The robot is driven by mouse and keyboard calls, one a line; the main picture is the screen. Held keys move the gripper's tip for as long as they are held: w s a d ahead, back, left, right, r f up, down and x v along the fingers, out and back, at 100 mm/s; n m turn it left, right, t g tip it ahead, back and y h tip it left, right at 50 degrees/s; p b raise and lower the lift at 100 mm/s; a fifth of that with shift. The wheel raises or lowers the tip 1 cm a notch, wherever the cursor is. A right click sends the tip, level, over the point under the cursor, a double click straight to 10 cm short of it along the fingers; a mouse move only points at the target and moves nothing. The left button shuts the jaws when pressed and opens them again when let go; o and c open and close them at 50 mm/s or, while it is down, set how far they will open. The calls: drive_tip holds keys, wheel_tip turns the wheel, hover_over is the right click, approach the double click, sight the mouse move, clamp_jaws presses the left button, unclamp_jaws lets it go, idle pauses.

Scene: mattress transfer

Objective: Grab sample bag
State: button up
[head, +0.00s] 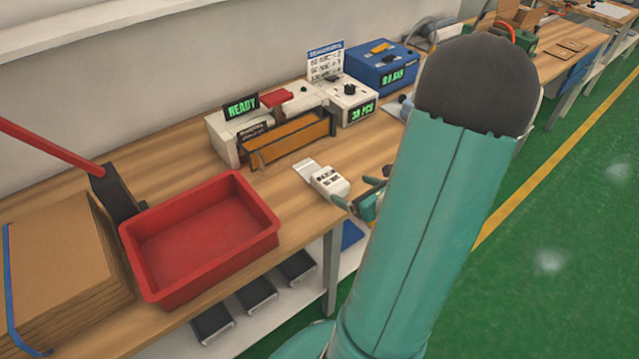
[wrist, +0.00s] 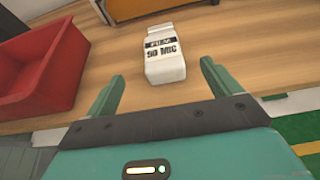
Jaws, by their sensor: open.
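The sample bag (head: 330,182) is a small white packet with dark print, lying on the wooden bench near its front edge. In the wrist view the bag (wrist: 164,60) shows a label reading "90 MIC" and lies ahead of my gripper, roughly between the lines of its fingers. My gripper (wrist: 160,80) is open with two green fingers apart and nothing between them. In the head view my gripper (head: 362,203) is just right of the bag, partly hidden by my arm.
An empty red tray (head: 200,237) stands left of the bag. Behind it are an orange-fronted sealer (head: 290,142), a white box reading "READY" (head: 230,130), a counter box (head: 350,100) and a blue machine (head: 382,72). Cardboard (head: 60,265) lies at the left.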

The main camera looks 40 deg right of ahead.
sight(331, 180)
drive_tip(key=x, duration=0.6)
drive_tip(key=shift+s+d+f, duration=0.1)
drive_tip(key=shift+d+f, duration=0.05)
drive_tip(key=x, duration=0.6)
drive_tip(key=c, duration=1.2)
